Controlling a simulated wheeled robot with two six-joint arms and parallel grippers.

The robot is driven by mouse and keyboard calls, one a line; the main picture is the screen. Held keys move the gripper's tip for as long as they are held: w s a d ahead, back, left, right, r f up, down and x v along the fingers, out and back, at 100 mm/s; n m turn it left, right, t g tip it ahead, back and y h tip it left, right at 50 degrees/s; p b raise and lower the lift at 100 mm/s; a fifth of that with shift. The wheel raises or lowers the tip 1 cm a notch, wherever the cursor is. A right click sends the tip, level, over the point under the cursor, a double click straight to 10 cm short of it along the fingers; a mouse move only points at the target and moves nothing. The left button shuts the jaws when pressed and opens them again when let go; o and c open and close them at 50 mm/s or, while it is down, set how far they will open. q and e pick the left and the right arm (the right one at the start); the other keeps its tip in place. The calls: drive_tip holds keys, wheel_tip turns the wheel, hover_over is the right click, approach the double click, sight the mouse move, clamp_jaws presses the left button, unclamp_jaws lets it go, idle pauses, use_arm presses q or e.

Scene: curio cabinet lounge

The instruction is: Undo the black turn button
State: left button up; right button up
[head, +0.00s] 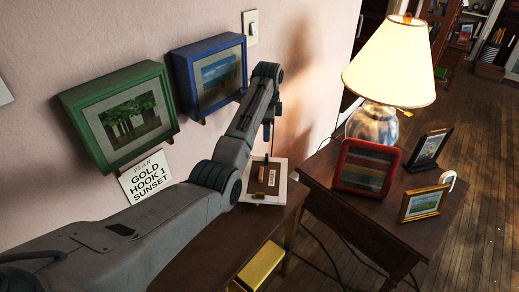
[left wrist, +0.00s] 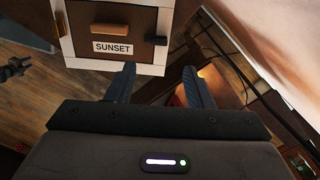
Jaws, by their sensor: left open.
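A white-edged picture frame with a brown back (head: 282,190) stands on the brown cabinet top by the wall, back toward me. In the left wrist view its back (left wrist: 78,17) carries a wooden piece and a "SUNSET" label (left wrist: 113,48). A small dark piece (left wrist: 160,40) at its right edge looks like the black turn button; how it is turned is unclear. My left gripper (left wrist: 160,85) is open and empty, its fingertips just short of the frame's lower edge. In the head view my left gripper (head: 268,132) is small above the frame. My right gripper is not visible.
Green (head: 125,115) and blue (head: 210,75) frames hang on the wall above a plan card (head: 146,177). A side table holds a lit lamp (head: 390,65), a red frame (head: 366,168), a gold frame (head: 424,203) and a dark frame (head: 428,150). A yellow box (head: 262,266) is below.

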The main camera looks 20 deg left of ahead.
sight(267, 156)
use_arm(q)
wheel_tip(267, 156, down, 9)
drive_tip(key=shift+s+f+p, duration=0.1)
drive_tip(key=shift+f+p, duration=0.1)
drive_tip(key=shift+p, duration=0.4)
drive_tip(key=shift+f, duration=0.6)
drive_tip(key=c, duration=1)
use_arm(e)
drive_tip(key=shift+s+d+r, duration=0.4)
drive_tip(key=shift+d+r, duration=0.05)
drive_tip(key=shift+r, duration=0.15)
